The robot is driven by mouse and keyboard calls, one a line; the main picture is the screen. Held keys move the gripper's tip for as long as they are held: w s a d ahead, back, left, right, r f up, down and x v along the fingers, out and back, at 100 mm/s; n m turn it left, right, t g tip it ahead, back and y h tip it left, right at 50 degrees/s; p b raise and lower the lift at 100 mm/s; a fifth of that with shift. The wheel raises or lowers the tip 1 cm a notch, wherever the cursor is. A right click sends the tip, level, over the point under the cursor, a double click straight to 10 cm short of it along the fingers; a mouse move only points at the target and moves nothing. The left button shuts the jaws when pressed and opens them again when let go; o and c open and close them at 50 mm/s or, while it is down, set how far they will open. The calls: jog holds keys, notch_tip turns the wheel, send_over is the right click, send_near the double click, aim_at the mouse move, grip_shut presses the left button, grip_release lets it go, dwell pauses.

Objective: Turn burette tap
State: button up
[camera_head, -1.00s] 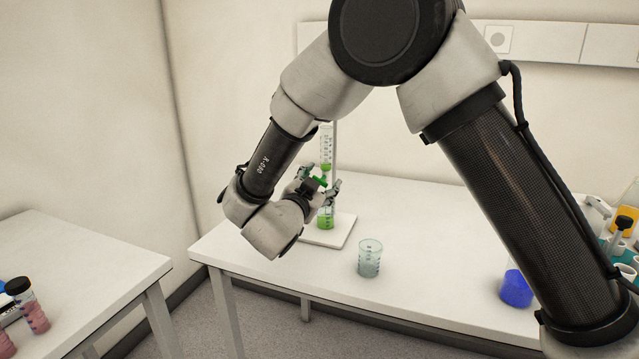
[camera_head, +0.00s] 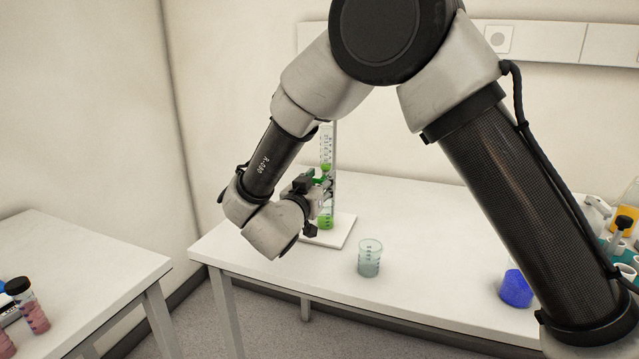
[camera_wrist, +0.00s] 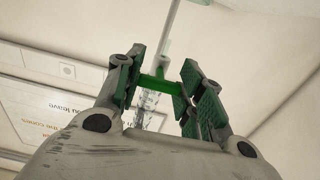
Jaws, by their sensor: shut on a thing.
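The burette (camera_head: 327,146) hangs upright on its stand, a graduated clear tube with green liquid low in it. Its green tap (camera_head: 319,176) is partly covered by my gripper (camera_head: 322,188). In the wrist view, the tap (camera_wrist: 160,87) lies between the two green-padded fingers of my gripper (camera_wrist: 160,84), which is shut on it. A vessel with green liquid (camera_head: 326,222) stands under the burette on the white stand base (camera_head: 340,236).
An empty clear beaker (camera_head: 369,258) stands in front of the stand, on the white table (camera_head: 430,250). A blue-filled beaker (camera_head: 516,288) and other labware are at right. A second table (camera_head: 90,255) is at left.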

jog(key=o, duration=1)
jog(key=shift+o, duration=0.2)
jog(key=shift+s, duration=0.1)
jog(key=v, duration=1.2)
